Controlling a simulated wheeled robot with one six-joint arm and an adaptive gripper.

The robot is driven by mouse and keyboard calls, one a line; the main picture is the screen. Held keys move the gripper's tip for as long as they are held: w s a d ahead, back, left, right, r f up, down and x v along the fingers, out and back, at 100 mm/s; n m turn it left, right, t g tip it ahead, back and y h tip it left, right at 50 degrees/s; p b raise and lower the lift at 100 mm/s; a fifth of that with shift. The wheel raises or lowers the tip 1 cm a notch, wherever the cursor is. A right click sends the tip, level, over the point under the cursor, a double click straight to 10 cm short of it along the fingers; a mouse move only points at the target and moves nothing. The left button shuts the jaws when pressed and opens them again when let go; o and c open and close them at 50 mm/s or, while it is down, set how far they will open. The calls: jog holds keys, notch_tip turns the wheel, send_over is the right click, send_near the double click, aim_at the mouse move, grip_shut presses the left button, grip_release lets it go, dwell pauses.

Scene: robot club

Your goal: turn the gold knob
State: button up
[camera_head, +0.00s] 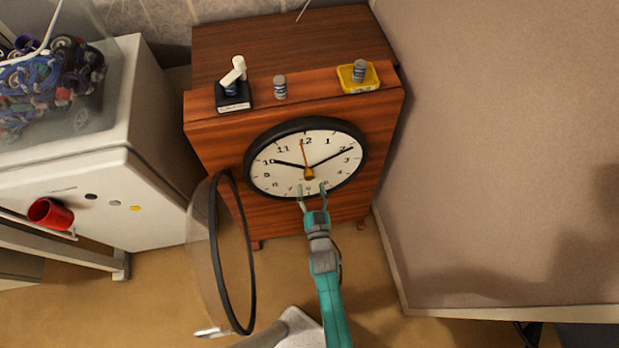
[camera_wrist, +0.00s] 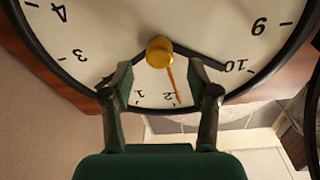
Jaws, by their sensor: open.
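The gold knob (camera_head: 309,174) sits at the centre of a white clock face (camera_head: 280,173) with a black rim, on the front of a wooden cabinet. In the wrist view the knob (camera_wrist: 159,51) is just beyond my fingertips, between their lines and slightly above them. My gripper (camera_head: 313,190) is open and empty, in front of the lower part of the face. It also shows in the wrist view (camera_wrist: 168,82), with a finger on each side. I see no contact with the knob. Black hands and a thin orange hand spread from the knob.
The clock's glass cover (camera_head: 232,255) hangs swung open at the left. On the wooden cabinet (camera_head: 365,108) stand a black block (camera_head: 234,101), a small grey cylinder (camera_head: 280,87) and a yellow tray (camera_head: 347,80). A white cabinet (camera_head: 150,205) with a red cup (camera_head: 50,214) is at left. A wall is at right.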

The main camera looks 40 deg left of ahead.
aim_at(309, 179)
jog(key=shift+x, duration=2.1)
grip_shut()
jog(key=shift+m, duration=0.4)
